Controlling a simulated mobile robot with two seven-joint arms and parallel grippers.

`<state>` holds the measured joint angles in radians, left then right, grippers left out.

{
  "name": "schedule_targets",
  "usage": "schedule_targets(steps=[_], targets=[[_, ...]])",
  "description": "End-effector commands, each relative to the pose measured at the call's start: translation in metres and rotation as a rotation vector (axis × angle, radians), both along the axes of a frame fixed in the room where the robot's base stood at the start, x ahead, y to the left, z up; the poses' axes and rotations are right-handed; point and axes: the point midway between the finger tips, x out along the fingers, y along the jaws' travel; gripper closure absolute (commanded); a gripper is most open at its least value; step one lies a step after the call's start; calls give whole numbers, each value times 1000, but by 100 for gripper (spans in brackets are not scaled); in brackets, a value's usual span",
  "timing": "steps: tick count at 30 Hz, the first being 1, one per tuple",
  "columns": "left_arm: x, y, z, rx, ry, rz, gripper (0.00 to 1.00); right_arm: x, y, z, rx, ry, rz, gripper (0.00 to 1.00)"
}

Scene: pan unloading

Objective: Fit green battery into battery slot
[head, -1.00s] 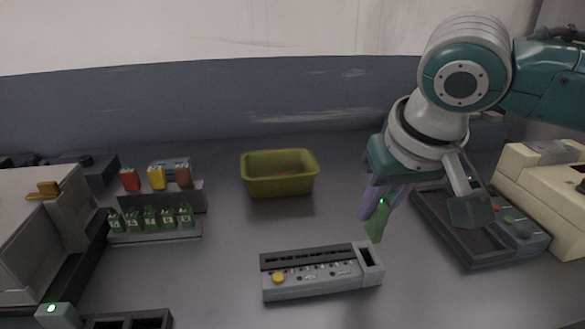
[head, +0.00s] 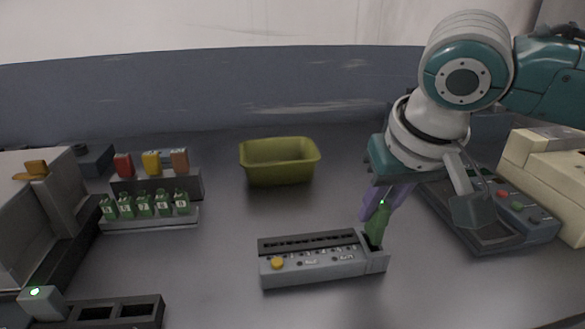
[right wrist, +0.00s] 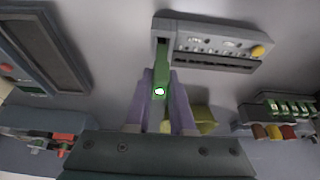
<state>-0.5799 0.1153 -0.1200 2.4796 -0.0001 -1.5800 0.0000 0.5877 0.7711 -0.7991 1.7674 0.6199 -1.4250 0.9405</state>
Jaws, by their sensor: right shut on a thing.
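The green battery (head: 376,226) is upright, slightly tilted, in my right gripper (head: 381,205), whose purple fingers are shut on its upper part. Its lower end is at the battery slot (head: 377,252) in the right end of the grey device (head: 315,270). How far it is inside the slot is hard to tell. In the right wrist view the battery (right wrist: 162,66) points from the fingers (right wrist: 161,100) toward the slot end of the device (right wrist: 205,45). My left gripper is not in view.
A rack (head: 150,222) with several green batteries and coloured blocks stands at the left. An olive bin (head: 280,170) is at the back. A dark tray with buttons (head: 510,228) lies right of the device. A dark two-well box (head: 100,315) is at the front left.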

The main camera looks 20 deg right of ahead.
Motion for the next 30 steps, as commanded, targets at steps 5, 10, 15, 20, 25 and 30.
schedule_targets(steps=[5, 10, 15, 20, 25, 30], targets=[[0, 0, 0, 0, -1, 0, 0, 0, 0, 1, 0, -1, 0, 100], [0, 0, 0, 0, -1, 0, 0, 0, 0, 0, 0, -1, 0, 100], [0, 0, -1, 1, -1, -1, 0, 0, 0, -2, 0, -1, 0, 100], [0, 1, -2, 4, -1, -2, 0, 0, 0, -5, 0, -1, 0, 100], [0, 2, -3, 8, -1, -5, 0, 0, 0, -7, 1, -1, 0, 100], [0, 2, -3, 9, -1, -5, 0, 1, 0, -9, 0, -2, 0, 100]])
